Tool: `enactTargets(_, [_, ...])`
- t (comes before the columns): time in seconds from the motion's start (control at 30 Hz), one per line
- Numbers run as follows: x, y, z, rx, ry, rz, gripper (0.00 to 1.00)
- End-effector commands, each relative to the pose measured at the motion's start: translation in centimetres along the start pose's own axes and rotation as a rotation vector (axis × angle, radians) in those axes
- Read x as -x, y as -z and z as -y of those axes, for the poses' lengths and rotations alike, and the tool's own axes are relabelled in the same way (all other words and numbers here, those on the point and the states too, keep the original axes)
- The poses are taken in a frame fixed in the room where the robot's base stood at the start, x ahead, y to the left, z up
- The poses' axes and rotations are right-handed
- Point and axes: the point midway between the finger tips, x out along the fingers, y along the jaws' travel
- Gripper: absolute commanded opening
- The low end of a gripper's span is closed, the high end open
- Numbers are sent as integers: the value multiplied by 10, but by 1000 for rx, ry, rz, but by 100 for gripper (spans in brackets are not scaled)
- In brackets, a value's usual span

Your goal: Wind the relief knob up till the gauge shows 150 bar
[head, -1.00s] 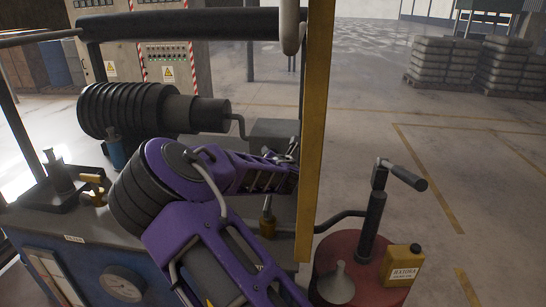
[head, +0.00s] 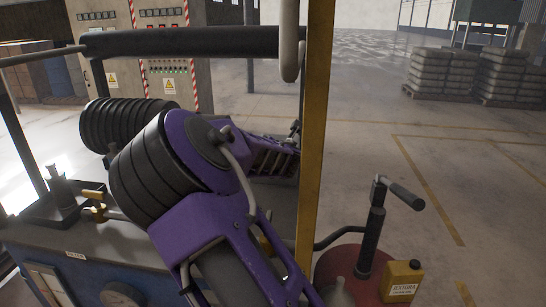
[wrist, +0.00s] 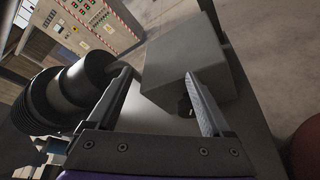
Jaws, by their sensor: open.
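The round gauge (head: 121,296) is on the blue front panel at the bottom of the head view, cut by the frame edge; its needle cannot be read. My gripper (wrist: 158,74) is open in the wrist view, its two dark fingers apart with nothing held. A small dark knob-like part (wrist: 184,106) shows between the fingers, nearer the right one, below a grey box (wrist: 186,65); I cannot tell whether it is the relief knob. In the head view my purple arm hides much of the bench top and the gripper's fingers are not clear.
A yellow post (head: 317,130) stands close right of my arm. A dark ribbed cylinder (wrist: 85,85) lies left of the fingers. Brass fittings (head: 95,212) sit at the bench's left. A red drum (head: 350,268) with a crank pump and yellow can (head: 402,281) stands at right.

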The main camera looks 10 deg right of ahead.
Motion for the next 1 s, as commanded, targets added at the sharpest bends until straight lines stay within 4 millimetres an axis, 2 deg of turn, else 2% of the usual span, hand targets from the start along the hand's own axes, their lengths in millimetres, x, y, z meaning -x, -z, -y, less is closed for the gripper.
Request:
enactTargets(0.37, [2,-5,-5,1,0,-1,84])
enactTargets(0.43, [3,-5,-5,-3,1,0,82])
enactTargets(0.57, [4,-2,-8,-85,12,20,82])
enactTargets(0.67, [9,4,-11,-240,31,59,82])
enactTargets(1.0, [44,35,-12,-1014,77,269,82])
